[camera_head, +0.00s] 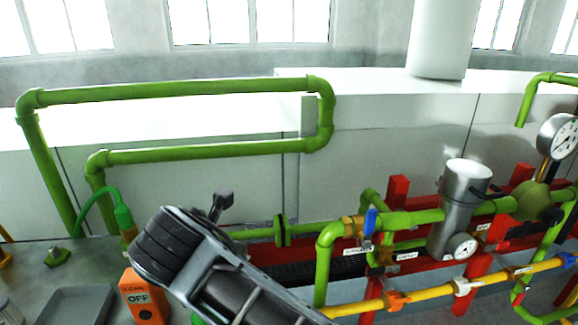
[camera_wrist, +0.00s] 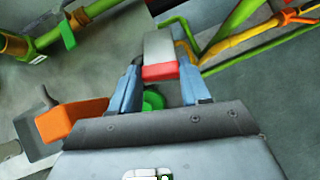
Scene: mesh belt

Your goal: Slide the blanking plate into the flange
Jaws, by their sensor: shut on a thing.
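My gripper (camera_wrist: 160,72) shows in the wrist view with its two blue-grey fingers on either side of a grey block with a red end, which I take to be the blanking plate (camera_wrist: 158,47). It is shut on this piece, which sticks out beyond the fingertips. In the head view my arm hides the fingers and the piece. A dark green flange (camera_head: 281,230) stands on the green pipe just right of my wrist in the head view. A green flange-like part (camera_wrist: 67,35) is at upper left in the wrist view, apart from the held piece.
An orange OFF box (camera_head: 146,296) and a grey tray (camera_head: 72,304) are left of my arm. The box also shows in the wrist view (camera_wrist: 72,120). Green pipes, a yellow pipe (camera_head: 420,296), red supports and a silver cylinder (camera_head: 462,208) crowd the right.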

